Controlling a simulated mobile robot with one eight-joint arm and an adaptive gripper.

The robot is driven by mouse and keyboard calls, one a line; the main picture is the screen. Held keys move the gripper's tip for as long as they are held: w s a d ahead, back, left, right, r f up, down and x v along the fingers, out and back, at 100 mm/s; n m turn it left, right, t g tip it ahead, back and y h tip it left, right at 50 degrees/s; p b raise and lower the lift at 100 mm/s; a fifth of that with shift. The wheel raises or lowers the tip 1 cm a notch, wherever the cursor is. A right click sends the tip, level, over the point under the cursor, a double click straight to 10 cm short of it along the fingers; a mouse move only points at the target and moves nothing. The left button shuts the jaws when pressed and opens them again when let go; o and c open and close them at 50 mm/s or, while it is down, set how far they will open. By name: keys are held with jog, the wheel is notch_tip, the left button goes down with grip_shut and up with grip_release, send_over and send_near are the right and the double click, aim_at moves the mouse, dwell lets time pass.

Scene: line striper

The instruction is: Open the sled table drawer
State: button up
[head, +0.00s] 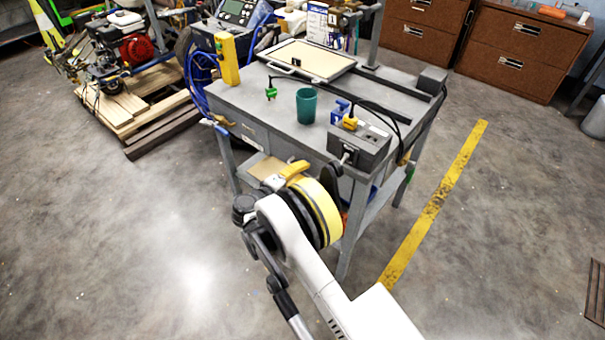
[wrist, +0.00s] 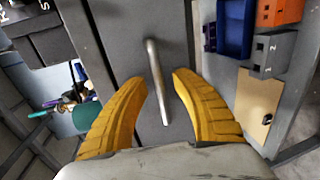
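The grey sled table (head: 330,125) stands in front of me in the head view, with my arm reaching to its near side. In the wrist view a bar-shaped metal handle (wrist: 154,80) is fixed to a grey drawer front (wrist: 115,30). My gripper (wrist: 160,82) is open, with its two curved yellow fingers on either side of the handle's lower end. Gaps show between the fingers and the handle. In the head view a yellow finger (head: 295,169) shows by the table's front, while my arm hides the handle.
A green cup (head: 306,105), a grey box (head: 359,147) and a framed board (head: 305,60) are on the tabletop. In the wrist view a blue bin (wrist: 235,28) and an orange box (wrist: 280,12) lie right of the drawer front.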

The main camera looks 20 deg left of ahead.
jog(key=shift+c, duration=0.2)
grip_shut()
jog(key=f+v, duration=0.2)
jog(key=v, duration=1)
jog(key=s+f+v, duration=0.1)
jog(key=f+v, duration=0.2)
jog(key=v, duration=1)
jog(key=shift+a+f, duration=0.2)
jog(key=shift+a, duration=0.15)
jog(key=shift+o, duration=0.2)
grip_release()
jog(key=v, duration=1.2)
